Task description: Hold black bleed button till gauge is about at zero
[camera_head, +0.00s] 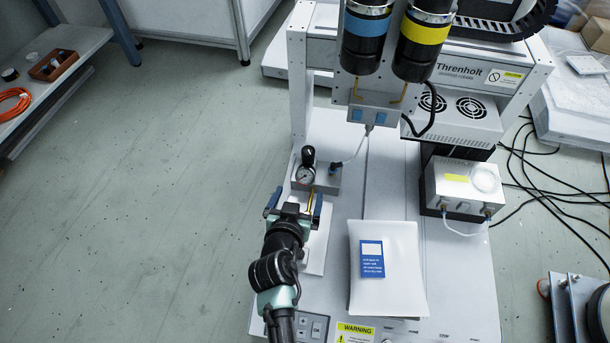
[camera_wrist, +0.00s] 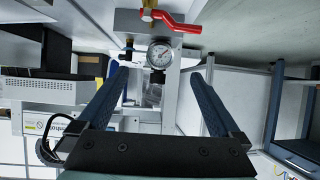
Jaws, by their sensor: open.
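The pressure gauge (camera_head: 306,174) has a round white dial and sits on a grey block at the left side of the gantry bed. A black knob (camera_head: 308,153) stands just behind it. The gauge also shows in the wrist view (camera_wrist: 159,55), where its needle is too small to read surely. My gripper (camera_head: 295,200) is open and empty, just in front of the gauge block. In the wrist view its two blue fingers (camera_wrist: 160,78) frame the space below the gauge, apart from it.
A red lever handle (camera_wrist: 176,21) is beside the gauge in the wrist view. A white tray (camera_head: 410,285) with a blue card lies right of my arm. Two screwdriver cylinders (camera_head: 366,40) hang above the bed. A grey control box (camera_head: 463,185) stands at the right.

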